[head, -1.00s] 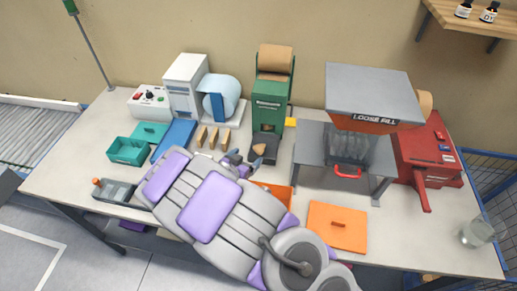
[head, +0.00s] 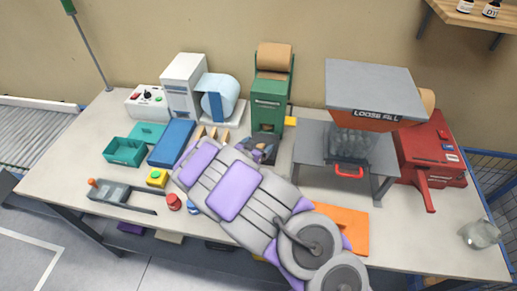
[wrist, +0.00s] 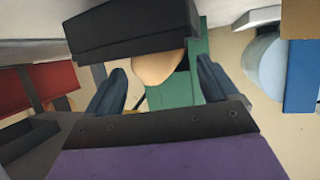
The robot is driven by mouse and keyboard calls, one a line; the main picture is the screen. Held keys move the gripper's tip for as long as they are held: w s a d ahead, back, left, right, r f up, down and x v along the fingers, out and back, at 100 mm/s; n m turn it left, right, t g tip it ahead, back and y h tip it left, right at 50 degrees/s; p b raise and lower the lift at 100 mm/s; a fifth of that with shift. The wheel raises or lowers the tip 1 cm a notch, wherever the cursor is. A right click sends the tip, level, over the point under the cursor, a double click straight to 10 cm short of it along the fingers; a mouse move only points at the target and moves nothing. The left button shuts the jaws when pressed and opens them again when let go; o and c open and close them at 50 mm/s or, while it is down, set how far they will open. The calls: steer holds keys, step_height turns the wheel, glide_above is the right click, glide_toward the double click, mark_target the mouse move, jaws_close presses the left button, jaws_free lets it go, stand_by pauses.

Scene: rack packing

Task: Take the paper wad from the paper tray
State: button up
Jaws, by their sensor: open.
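The paper wad (wrist: 158,68) is a tan lump at the black paper tray (wrist: 130,27), which sits at the foot of the green paper dispenser (head: 268,100). In the wrist view my gripper (wrist: 160,80) is open, with one dark finger on each side of the wad and a gap to each. The wad's upper part is hidden behind the tray's wall. In the head view my gripper (head: 258,152) is over the paper tray (head: 268,138) and covers much of it, so I cannot make out the wad there.
The loose-fill hopper (head: 370,90) stands right of the dispenser, with a red machine (head: 430,150) beyond it. A blue roll holder (head: 218,97) is on the left. Brown blocks (head: 212,134) stand close left of my gripper.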

steer(key=shift+w+d+f, duration=0.1)
steer(key=shift+w+f, duration=0.15)
steer(key=shift+w, duration=0.1)
steer(key=shift+w+a, duration=0.2)
steer(key=shift+d, duration=0.2)
steer(key=c, duration=1)
